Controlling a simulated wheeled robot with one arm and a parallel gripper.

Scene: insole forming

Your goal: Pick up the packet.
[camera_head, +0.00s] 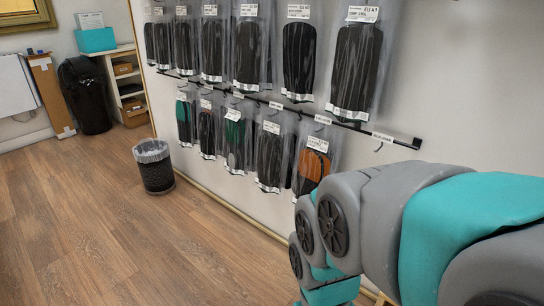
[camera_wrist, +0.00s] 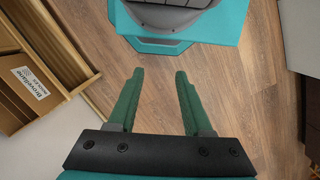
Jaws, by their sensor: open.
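Several clear packets with dark insoles hang in two rows on the wall in the head view. One large packet (camera_head: 355,60) hangs at the upper right, and one with an orange-brown patch (camera_head: 311,165) hangs at the right end of the lower row. Which packet is meant cannot be told. My gripper (camera_wrist: 157,75) shows in the wrist view with its two green fingers apart and nothing between them, above the wooden floor. No packet shows in the wrist view. The gripper itself is not visible in the head view, where my arm fills the lower right.
A black rail (camera_head: 290,107) with hooks carries the lower packets. A lined waste basket (camera_head: 154,166) and a black bin (camera_head: 86,95) stand at left. Wooden floor (camera_head: 80,220) is clear. A cardboard box (camera_wrist: 28,86) sits in a wooden shelf.

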